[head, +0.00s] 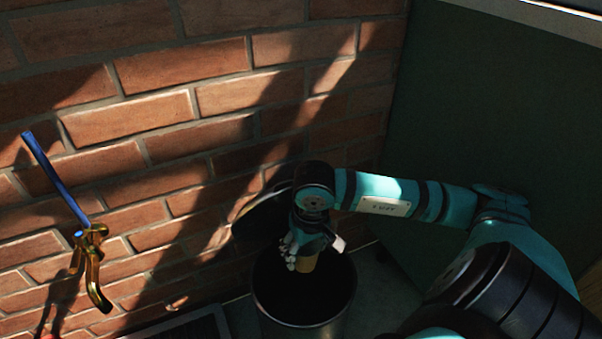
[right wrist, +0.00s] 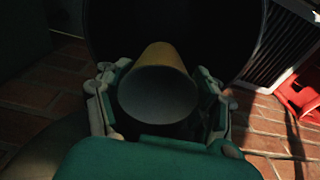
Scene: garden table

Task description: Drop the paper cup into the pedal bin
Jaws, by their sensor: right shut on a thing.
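The paper cup (head: 307,262) is small and yellowish-brown. My right gripper (head: 299,261) is shut on it and holds it over the dark opening of the pedal bin (head: 342,318) in the head view. In the right wrist view the cup (right wrist: 158,85) sits between the two fingers of the right gripper (right wrist: 160,105), its round end facing the camera. The dark bin interior (right wrist: 205,35) lies behind it. The bin's lid (head: 262,215) stands raised against the brick wall. The bin's bottom is too dark to make out. My left gripper is not in view.
A brick wall (head: 160,70) runs close behind the bin, with a brass tap (head: 92,262) and blue pipe at left. A dark green panel (head: 480,110) stands at right. A dark grate (head: 185,328) lies left of the bin. A red object (right wrist: 298,92) shows in the right wrist view.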

